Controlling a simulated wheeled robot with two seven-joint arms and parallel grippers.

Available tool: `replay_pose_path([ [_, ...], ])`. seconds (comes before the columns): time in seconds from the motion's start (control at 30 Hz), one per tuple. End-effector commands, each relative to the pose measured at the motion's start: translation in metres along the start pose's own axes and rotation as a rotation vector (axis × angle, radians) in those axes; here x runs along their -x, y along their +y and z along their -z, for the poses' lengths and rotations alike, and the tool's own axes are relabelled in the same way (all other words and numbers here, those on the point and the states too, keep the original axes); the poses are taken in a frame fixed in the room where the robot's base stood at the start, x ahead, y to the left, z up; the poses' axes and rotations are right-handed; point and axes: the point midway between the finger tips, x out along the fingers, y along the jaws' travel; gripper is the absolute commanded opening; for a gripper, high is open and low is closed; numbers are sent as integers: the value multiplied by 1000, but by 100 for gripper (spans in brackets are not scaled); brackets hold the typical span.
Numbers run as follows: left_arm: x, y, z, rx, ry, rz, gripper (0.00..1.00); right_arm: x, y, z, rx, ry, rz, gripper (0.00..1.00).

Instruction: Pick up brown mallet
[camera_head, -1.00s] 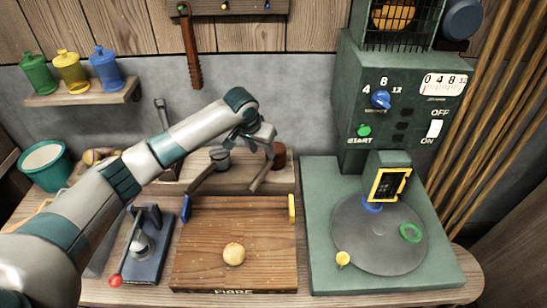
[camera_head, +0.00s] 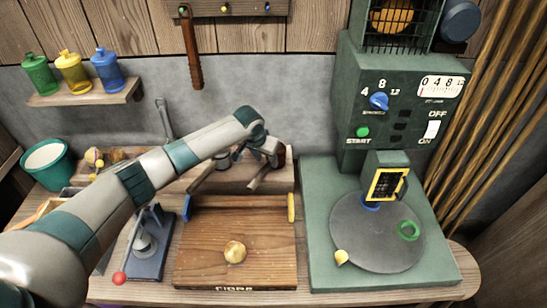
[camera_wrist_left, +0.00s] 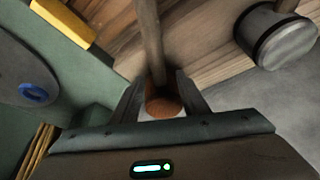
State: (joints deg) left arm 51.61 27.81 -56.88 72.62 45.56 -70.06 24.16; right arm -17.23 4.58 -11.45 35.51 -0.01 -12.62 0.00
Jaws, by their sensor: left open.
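The brown mallet (camera_head: 281,157) rests on the wooden ledge behind the board, its handle slanting down to the left. In the left wrist view its reddish-brown head (camera_wrist_left: 163,106) lies between my fingertips and its handle (camera_wrist_left: 149,40) runs toward the top. My left gripper (camera_head: 270,160) is at the head, partly hiding it. In the left wrist view this gripper (camera_wrist_left: 160,98) is open, with one finger on each side of the head; contact is unclear. A grey-headed mallet (camera_head: 222,160) lies to the left, also seen in the wrist view (camera_wrist_left: 285,38). My right gripper is not in view.
A wooden board (camera_head: 235,225) with a round pale ball (camera_head: 235,252) lies in front. A green machine (camera_head: 365,125) with a grey disc (camera_head: 375,235) stands right. A lever press (camera_head: 148,245) is left. A brown tool (camera_head: 193,60) hangs above.

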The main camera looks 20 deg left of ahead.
Motion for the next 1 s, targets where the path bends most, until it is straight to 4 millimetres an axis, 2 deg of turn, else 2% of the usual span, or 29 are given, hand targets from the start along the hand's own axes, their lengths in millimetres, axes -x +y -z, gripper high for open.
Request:
replay_pose_path([
  [0.1, -11, 1, -2, 1, -2, 1, 41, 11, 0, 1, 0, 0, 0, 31],
  [0.33, -32, 1, -3, 2, -1, 0, 41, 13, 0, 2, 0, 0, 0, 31],
  [0.87, -36, 1, -3, 0, 0, 0, 41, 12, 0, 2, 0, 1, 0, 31],
  [0.9, -36, 1, -3, 0, 0, 0, 38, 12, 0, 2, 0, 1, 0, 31],
  [1.0, -36, 1, -3, 0, 0, 0, 14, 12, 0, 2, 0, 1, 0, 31],
])
